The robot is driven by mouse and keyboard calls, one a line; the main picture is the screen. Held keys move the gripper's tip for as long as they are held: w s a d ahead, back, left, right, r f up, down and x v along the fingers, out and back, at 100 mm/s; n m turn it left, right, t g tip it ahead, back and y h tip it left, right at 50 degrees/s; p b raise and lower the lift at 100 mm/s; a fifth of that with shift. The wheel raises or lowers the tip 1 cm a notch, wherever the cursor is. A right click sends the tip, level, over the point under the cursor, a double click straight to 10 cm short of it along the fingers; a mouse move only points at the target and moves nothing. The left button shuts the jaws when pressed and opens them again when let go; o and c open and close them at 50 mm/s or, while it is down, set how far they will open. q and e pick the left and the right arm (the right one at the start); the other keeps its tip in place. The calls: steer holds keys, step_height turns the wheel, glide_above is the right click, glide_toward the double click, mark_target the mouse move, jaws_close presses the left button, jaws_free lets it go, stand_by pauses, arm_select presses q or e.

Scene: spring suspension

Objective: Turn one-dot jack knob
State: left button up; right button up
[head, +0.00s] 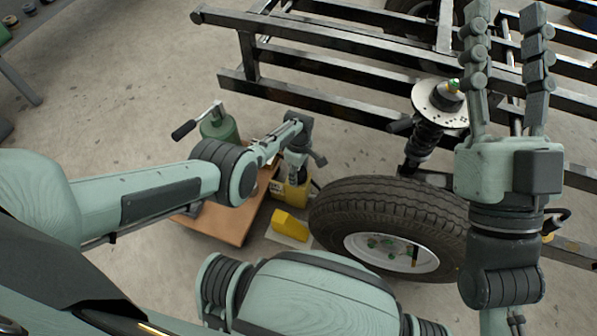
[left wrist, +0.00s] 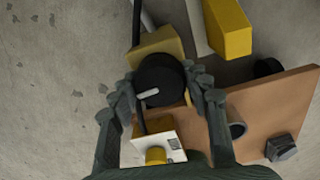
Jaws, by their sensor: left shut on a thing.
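A round black knob (left wrist: 162,80) with a white pointer mark sits on a yellow jack control box (left wrist: 158,45) in the left wrist view. My left gripper (left wrist: 160,88) has its fingers on both sides of the knob and is shut on it. I cannot make out any dot marking. In the head view my left gripper (head: 297,165) reaches down over the yellow box (head: 287,192), and the knob is hidden there. My right gripper (head: 505,15) is open and empty, its fingers spread, raised at the right.
A yellow block (head: 290,223) stands nearby. A tyre (head: 375,192), a strut (head: 432,137) and a black frame (head: 320,107) are to the right.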

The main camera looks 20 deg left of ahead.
mark_target(299, 172)
arm_select(q)
steer(key=shift+s, duration=0.1)
stand_by(0.3)
steer(key=o, duration=1.2)
steer(key=shift+c, duration=0.2)
steer(key=shift+r, duration=0.55)
step_height(299, 172, up, 11)
